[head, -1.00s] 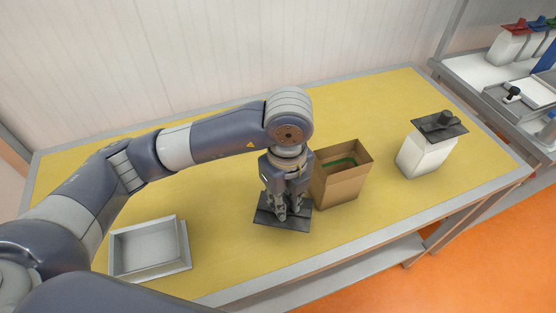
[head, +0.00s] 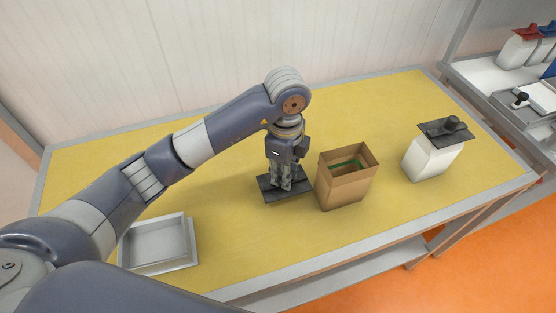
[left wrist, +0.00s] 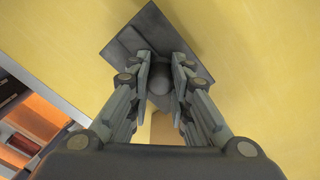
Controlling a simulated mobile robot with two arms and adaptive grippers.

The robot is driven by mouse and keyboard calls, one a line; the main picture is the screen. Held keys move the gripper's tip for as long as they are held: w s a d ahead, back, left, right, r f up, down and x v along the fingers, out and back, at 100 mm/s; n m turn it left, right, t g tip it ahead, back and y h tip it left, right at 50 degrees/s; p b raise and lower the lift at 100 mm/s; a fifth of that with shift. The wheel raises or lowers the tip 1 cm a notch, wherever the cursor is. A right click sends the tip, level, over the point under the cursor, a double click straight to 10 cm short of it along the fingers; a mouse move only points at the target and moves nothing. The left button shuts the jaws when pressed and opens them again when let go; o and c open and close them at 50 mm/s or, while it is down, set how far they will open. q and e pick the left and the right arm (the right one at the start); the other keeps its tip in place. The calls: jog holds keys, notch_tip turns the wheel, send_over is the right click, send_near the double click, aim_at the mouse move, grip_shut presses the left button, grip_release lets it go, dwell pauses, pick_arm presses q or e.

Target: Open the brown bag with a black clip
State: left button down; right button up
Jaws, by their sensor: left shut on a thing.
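The brown bag (head: 345,190) stands upright on the table, its top open, with something green (head: 345,165) showing inside. The black clip (head: 270,190) is a flat dark plate with a knob, off the bag and to its left. My left gripper (head: 286,188) points down and is shut on the clip's knob. In the left wrist view the clip (left wrist: 125,40) spreads beyond the fingertips (left wrist: 160,75), with the round knob between them. I cannot tell whether the clip touches the table.
A grey tray (head: 190,255) sits at the front left of the yellow table (head: 380,110). A white bag (head: 430,160) with a black clip on top stands at the right. A shelf with white bags (head: 517,50) is beyond it. The table's back is clear.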

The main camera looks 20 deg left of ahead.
pick_arm(q)
jog(key=w+a, duration=0.1)
jog(key=w+a+p, duration=0.1)
jog(key=w, duration=0.1)
jog(key=w+a, duration=0.1)
jog(key=w, duration=0.1)
jog(key=shift+w+f, duration=0.2)
jog(key=shift+w, duration=0.05)
notch_tip(320, 180, down, 3)
jog(key=shift+r+p, duration=0.1)
jog(key=shift+p, duration=0.9)
jog(key=shift+f, duration=0.35)
jog(key=shift+f, duration=0.1)
jog(key=shift+f, duration=0.1)
jog(key=c, duration=1.5)
grip_release()
jog(key=shift+o, duration=0.2)
